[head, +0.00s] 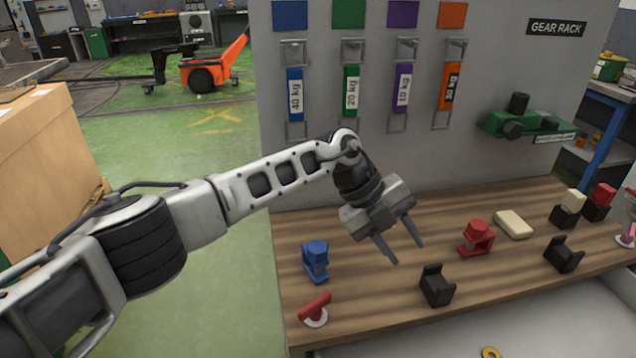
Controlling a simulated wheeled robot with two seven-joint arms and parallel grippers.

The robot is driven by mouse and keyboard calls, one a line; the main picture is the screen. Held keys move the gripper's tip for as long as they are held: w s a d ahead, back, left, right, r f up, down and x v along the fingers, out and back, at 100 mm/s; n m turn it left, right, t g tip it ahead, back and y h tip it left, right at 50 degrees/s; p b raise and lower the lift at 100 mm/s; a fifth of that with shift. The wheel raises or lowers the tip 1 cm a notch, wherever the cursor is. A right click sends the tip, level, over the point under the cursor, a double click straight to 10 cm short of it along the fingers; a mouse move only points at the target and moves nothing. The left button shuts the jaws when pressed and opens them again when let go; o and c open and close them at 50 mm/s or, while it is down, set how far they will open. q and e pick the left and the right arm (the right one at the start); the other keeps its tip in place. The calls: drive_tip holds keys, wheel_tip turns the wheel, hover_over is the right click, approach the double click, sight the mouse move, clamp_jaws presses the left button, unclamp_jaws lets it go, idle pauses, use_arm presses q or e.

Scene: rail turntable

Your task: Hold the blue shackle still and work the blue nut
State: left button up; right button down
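A blue C-shaped piece (316,268), which looks like the blue shackle, stands upright at the left of the wooden bench. A wider blue cap on its top (315,246) may be the blue nut; I cannot tell them apart clearly. My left gripper (408,253) is over the bench to the right of the blue piece, apart from it. Its two fingers are spread and point down toward the bench, with nothing between them. My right gripper is not in view.
The bench (370,290) also holds a similar red piece (476,238), a red-handled item (314,310), black cradles (437,286) and a cream block (513,224). Behind stands a grey panel (450,150) with hanging coloured straps (295,92) and a green bracket (525,122).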

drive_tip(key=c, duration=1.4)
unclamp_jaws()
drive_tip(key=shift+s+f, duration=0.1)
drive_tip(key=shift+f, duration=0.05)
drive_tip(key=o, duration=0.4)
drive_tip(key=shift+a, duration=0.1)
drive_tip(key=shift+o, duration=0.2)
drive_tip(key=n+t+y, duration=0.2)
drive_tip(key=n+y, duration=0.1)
approach(323, 264)
use_arm(q)
drive_tip(key=w+a+r+n+t+y, duration=0.1)
drive_tip(key=w+a+r+y, duration=0.2)
drive_tip(key=a, duration=0.3)
drive_tip(key=w+a+r+n+t+y, duration=0.1)
drive_tip(key=w+a+r+y, duration=0.3)
drive_tip(key=a, duration=0.3)
drive_tip(key=shift+w+a+r+t, duration=0.15)
drive_tip(key=shift+w+a+t, duration=0.15)
drive_tip(key=shift+w, duration=0.1)
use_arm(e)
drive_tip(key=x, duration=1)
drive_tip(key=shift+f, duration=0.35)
